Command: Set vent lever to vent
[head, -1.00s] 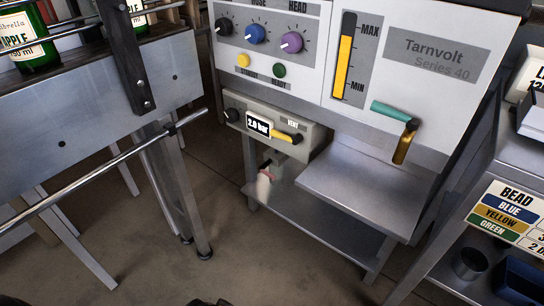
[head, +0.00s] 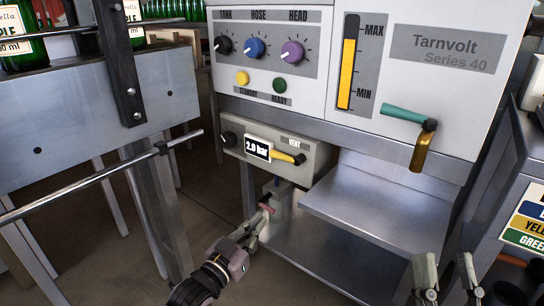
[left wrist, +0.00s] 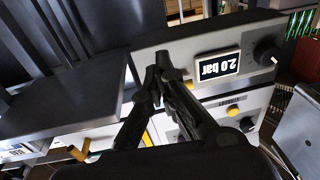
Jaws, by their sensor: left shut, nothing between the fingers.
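The vent lever (head: 287,157) is a short yellow bar with a dark end. It lies nearly level beside the 2.0 bar display (head: 257,148), under the VENT label (head: 294,142) on a grey box. My left gripper (head: 264,212) is below and in front of this box, apart from the lever. In the left wrist view its fingers (left wrist: 160,66) are shut with nothing between them, in front of the upside-down box and display (left wrist: 218,66). The lever is not clearly identifiable there. My right gripper (head: 446,262) is open and empty at the bottom right.
A dark knob (head: 228,138) sits left of the display. A steel shelf (head: 375,205) juts out right of the box. A crank with a green arm (head: 403,114) is above it. A rail and conveyor side (head: 75,125) stand at the left.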

